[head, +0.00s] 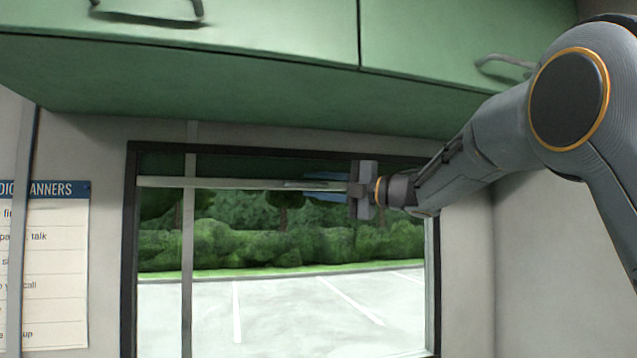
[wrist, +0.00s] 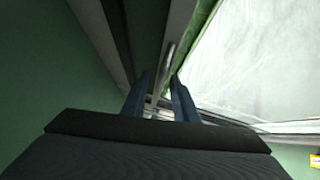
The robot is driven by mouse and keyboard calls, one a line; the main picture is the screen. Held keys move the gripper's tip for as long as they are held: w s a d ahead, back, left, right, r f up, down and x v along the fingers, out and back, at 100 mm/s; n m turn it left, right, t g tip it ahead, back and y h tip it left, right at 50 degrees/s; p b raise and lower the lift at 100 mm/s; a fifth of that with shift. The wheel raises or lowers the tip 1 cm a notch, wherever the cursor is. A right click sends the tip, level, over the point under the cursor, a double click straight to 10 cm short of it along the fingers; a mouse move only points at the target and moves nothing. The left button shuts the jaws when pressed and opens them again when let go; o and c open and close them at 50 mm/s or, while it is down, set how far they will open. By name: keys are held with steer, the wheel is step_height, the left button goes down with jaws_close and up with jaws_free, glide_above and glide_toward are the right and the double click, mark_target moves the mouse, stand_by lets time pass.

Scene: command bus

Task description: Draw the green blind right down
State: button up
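The green blind (head: 250,165) shows in the head view as a short dark green strip across the top of the window. A pale bar (head: 240,184) runs along its lower edge, with a small metallic pull (head: 303,185) on it. My gripper (head: 318,185) reaches in from the right at bar height, its blue fingers pointing left around or beside the pull. In the wrist view my gripper (wrist: 158,95) has its fingers apart, with a metallic piece (wrist: 168,62), seemingly the pull, just beyond and between the tips. I cannot tell whether they touch it.
A green cupboard (head: 240,85) with handles hangs above the window. The dark window frame (head: 130,250) surrounds a view of hedges and a car park. A grey vertical strip (head: 188,260) crosses the window's left side. A poster (head: 45,265) is on the left wall.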

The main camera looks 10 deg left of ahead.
jaws_close()
stand_by(1.4)
